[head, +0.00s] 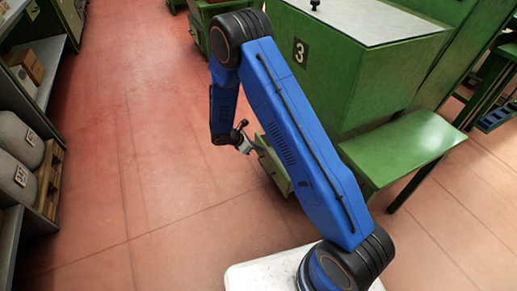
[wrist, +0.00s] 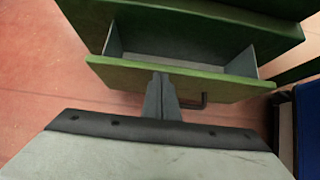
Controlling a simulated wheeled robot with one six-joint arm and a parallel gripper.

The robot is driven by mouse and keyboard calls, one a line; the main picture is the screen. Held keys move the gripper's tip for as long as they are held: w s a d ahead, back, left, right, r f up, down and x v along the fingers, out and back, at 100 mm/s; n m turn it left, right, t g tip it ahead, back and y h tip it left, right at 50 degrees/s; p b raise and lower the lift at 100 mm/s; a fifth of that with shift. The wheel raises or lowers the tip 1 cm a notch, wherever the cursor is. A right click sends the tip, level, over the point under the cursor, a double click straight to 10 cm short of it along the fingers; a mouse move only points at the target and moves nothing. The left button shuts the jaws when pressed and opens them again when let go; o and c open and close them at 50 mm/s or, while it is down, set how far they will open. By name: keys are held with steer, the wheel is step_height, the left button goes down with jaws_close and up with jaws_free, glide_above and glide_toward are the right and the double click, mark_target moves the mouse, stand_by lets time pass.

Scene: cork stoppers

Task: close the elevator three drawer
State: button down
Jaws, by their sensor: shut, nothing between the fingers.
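The green elevator cabinet marked 3 (head: 345,70) stands at the centre right in the head view. Its drawer (head: 273,167) sticks out low on the left side, partly hidden behind my blue arm. In the wrist view the drawer (wrist: 220,85) is open, with a green front panel, grey inner sides and an empty-looking inside. A dark bent handle (wrist: 196,104) hangs on the front. My gripper (wrist: 161,78) is shut and empty, its fingertips at the middle of the drawer front. I cannot tell if they touch it. My gripper (head: 246,147) also shows beside the drawer in the head view.
A green side table (head: 405,147) juts from the cabinet at right. Shelves (head: 52,65) with boxes and grey containers (head: 18,140) line the left edge. The reddish tiled floor (head: 140,140) between the shelves and the cabinet is clear.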

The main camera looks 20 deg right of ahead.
steer(key=shift+d, duration=0.1)
steer(key=w+d, duration=0.2)
steer(key=d, duration=0.8)
steer(key=shift+d, duration=0.2)
